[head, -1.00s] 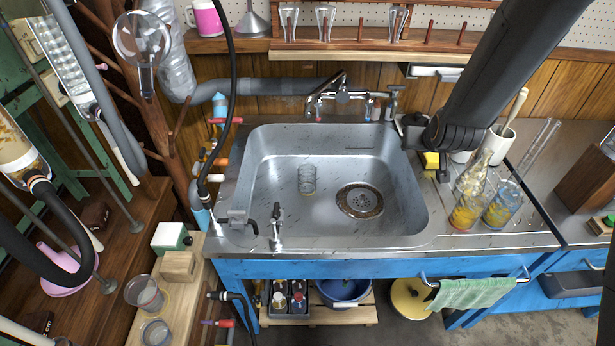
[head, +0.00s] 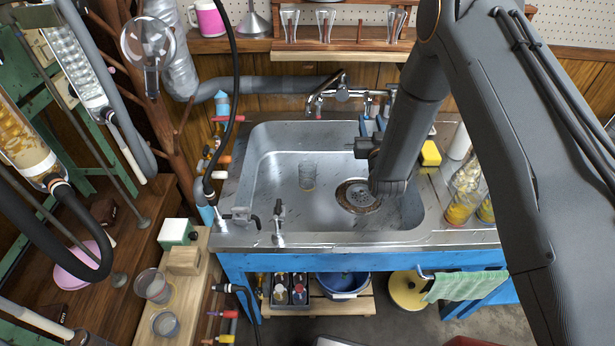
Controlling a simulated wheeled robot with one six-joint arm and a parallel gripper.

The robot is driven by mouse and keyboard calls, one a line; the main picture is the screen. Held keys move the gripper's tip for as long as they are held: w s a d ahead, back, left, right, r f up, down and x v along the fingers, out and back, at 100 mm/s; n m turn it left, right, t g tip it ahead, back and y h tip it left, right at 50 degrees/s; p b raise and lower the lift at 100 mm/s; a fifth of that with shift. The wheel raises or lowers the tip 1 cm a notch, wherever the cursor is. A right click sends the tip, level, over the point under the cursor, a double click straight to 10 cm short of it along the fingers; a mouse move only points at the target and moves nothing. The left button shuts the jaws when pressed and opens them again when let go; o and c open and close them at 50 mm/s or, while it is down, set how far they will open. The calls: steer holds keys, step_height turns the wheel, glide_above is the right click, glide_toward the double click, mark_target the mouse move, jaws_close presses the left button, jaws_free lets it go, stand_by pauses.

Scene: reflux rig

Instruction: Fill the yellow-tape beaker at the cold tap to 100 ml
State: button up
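A small clear glass beaker (head: 308,176) stands upright in the left half of the sink (head: 270,205), with a faint yellowish band near its base. No liquid level can be made out in it. The chrome tap (head: 342,92) stands behind the sink, with its spout toward the basin and small coloured marks by its handles. I see no water running. My gripper (head: 373,122) is over the right back part of the sink, to the right of the beaker and apart from it. Its fingers point toward the back wall, look spread, and hold nothing that I can see.
Glasses with yellow-orange contents (head: 461,208) stand on the right counter near a yellow sponge (head: 430,153). Two beakers (head: 152,287) stand on the wooden bench at left. A black hose (head: 232,95) hangs left of the sink.

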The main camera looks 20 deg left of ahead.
mark_target(367, 111)
steer(key=b+x, duration=0.3)
steer(key=x, duration=0.4)
steer(key=shift+f, duration=0.1)
steer(key=shift+s, duration=0.15)
jaws_close()
steer(key=shift+w+d+n, duration=0.25)
steer(key=shift+w+n, duration=0.15)
steer(key=shift+n, duration=0.6)
steer(key=n, duration=0.3)
steer(key=d+r+n, duration=0.1)
steer(key=n, duration=0.1)
steer(key=shift+w, duration=0.2)
steer(key=shift+r, duration=0.1)
stand_by(0.7)
steer(key=shift+a, duration=0.1)
